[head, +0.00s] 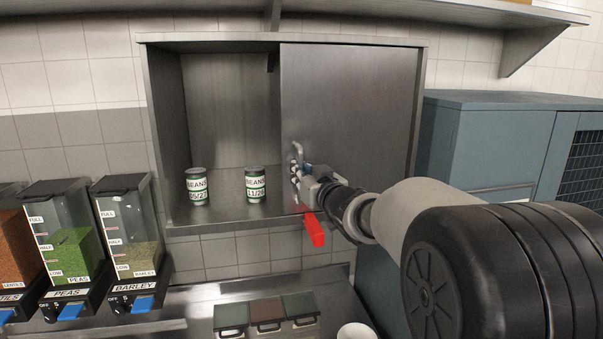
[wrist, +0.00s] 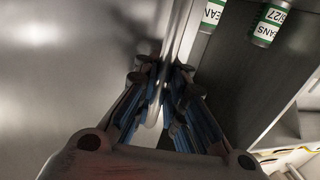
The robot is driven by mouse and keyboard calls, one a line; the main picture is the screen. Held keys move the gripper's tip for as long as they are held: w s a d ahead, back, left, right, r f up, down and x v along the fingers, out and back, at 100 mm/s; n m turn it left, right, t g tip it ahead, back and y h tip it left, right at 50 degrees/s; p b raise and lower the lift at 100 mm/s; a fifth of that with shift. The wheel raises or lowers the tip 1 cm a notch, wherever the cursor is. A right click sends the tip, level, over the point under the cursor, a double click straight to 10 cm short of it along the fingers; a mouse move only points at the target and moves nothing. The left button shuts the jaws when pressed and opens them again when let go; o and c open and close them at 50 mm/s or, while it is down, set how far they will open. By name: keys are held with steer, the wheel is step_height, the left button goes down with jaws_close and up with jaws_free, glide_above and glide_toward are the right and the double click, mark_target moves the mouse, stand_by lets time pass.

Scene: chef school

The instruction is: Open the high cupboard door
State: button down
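The high steel cupboard (head: 218,100) hangs on the tiled wall. Its flat metal door (head: 350,100) covers the right half, and the left half stands open. The door's bar handle (head: 297,153) is upright near the door's left edge. My gripper (head: 298,178) is at the handle, reaching in from the right. In the wrist view the fingers (wrist: 163,78) close around the handle (wrist: 181,38), which runs between them. The finger pads partly hide the grip. The door surface (wrist: 60,70) fills the left of the wrist view.
Two bean cans, one left (head: 197,187) and one right (head: 255,184), stand on the cupboard floor. Dispensers (head: 128,235) stand lower left. Lidded containers (head: 266,312) sit below. A blue-grey cabinet (head: 500,145) stands right. A shelf (head: 440,10) runs above.

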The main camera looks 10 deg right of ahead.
steer(key=c, duration=2.1)
jaws_free()
steer(key=shift+f, duration=0.25)
steer(key=shift+o, duration=0.8)
steer(key=shift+s+d+r, duration=0.1)
steer(key=shift+s+r, duration=0.1)
steer(key=shift+s, duration=0.05)
steer(key=shift+w, duration=0.1)
steer(key=s+d, duration=0.2)
steer(key=s, duration=1)
steer(key=shift+d, duration=0.15)
steer(key=shift+w, duration=0.1)
